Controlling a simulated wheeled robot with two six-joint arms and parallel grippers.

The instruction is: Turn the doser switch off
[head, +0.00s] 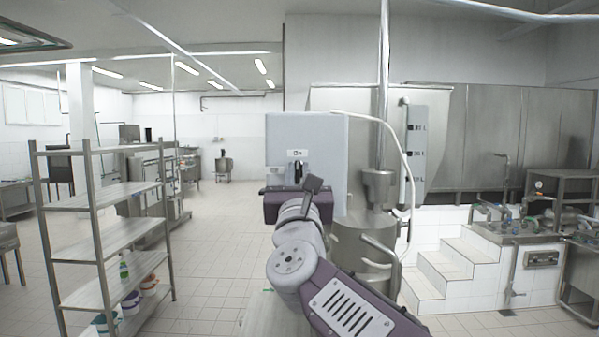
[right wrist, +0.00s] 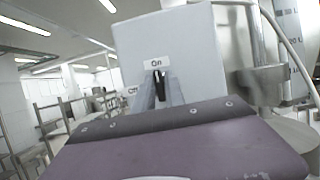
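The doser is a pale grey box (head: 290,145), ahead of me in the head view; it also fills the upper middle of the right wrist view (right wrist: 185,45). Its small black switch (right wrist: 158,82) stands upright just below the "On" label (right wrist: 156,63). An "Off" label (right wrist: 132,92) is partly visible to the left. My right gripper (head: 298,180) is at the front of the box, at the switch. In the right wrist view its grey fingers (right wrist: 160,95) appear apart, one on each side of the switch; contact cannot be told. My left gripper is not in view.
A steel shelf rack (head: 105,235) with bottles and tubs stands at the left. A steel vessel with pipes (head: 372,245) is close right of the box. White tiled steps (head: 450,262) lie farther right. The tiled floor (head: 205,240) between rack and box is clear.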

